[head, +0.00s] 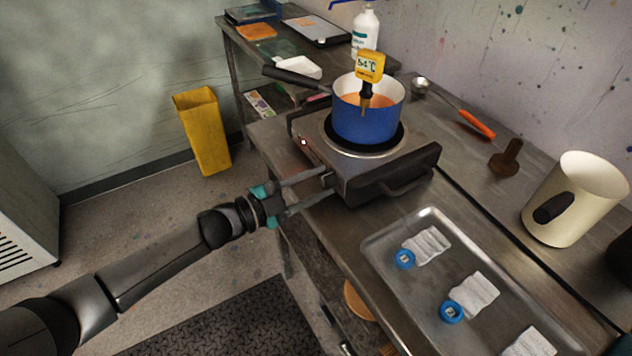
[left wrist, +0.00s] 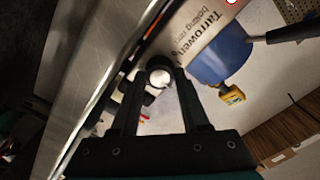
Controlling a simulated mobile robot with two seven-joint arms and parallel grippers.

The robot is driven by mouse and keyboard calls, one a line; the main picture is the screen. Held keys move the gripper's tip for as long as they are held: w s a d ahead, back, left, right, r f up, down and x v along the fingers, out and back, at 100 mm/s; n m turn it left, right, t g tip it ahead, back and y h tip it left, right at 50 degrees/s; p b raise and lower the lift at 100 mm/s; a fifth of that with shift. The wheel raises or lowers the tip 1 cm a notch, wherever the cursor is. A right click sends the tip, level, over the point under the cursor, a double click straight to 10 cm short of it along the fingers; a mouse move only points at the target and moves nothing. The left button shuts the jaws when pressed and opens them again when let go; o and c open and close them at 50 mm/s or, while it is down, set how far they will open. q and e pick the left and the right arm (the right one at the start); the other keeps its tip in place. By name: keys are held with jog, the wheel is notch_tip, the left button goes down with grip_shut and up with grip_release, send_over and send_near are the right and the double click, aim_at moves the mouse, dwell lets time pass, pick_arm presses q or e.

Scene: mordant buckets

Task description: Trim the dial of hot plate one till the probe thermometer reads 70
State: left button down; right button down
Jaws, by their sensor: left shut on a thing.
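The hot plate (head: 352,180) stands on the steel bench with a blue pot (head: 362,122) of orange liquid on its ring. The yellow probe thermometer (head: 369,66) stands in the pot and its display reads 54 °C. My left gripper (head: 327,181) reaches the hot plate's front left side, with a finger on either side of the dial. In the left wrist view, the round, pale-faced dial (left wrist: 160,76) sits between the fingertips, and the gripper is shut on it. The dial's marks are too small to read. The thermometer also shows there (left wrist: 232,95). My right gripper is out of view.
A metal tray (head: 378,246) with white cloth bundles and blue round tags lies in front of the hot plate. A cream jug (head: 577,200) stands at right. The pot's handle (head: 297,79) points left. A yellow bin (head: 203,130) stands on the floor.

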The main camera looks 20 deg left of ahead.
pick_arm(q)
jog(key=shift+m, duration=0.6)
jog(key=shift+c, duration=2)
grip_release()
jog(key=p+v, duration=0.1)
jog(key=v, duration=1.4)
jog(key=shift+s+a, duration=0.1)
